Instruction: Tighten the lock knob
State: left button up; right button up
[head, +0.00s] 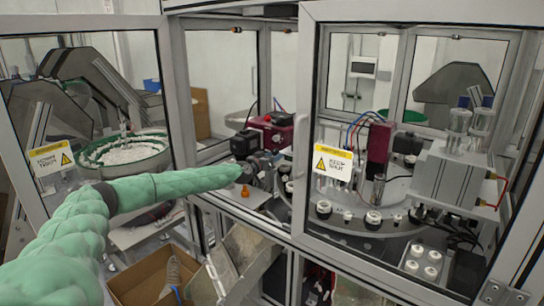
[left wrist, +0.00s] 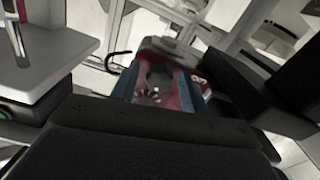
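My left arm, in a green sleeve, reaches into the cell from the left in the head view. Its gripper (head: 262,166) is among dark parts just below a red machine unit (head: 272,130). In the left wrist view, the blue-padded fingers of this gripper (left wrist: 156,92) stand apart, with dark red surface and small shiny parts showing between and beyond them. I see nothing clearly held. I cannot make out the lock knob for certain; it may be hidden by the gripper or too small. My right gripper is not in view.
The framed cell door (head: 305,90) and post stand close to the right of my arm. An orange part (head: 245,191) lies below the gripper. A round table with several caps (head: 373,218) is to the right. A green-rimmed bowl (head: 122,150) and a cardboard box (head: 140,278) are left.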

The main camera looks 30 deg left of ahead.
pick_arm(q)
jog(key=shift+o, duration=0.4)
jog(key=shift+a+r, duration=0.1)
jog(key=shift+r, duration=0.1)
jog(key=shift+s+a, duration=0.1)
jog(key=shift+s, duration=0.1)
jog(key=s+b, duration=0.1)
jog(key=s, duration=0.6)
jog(key=shift+a+b, duration=0.2)
jog(key=shift+b, duration=0.15)
jog(key=shift+s, duration=0.1)
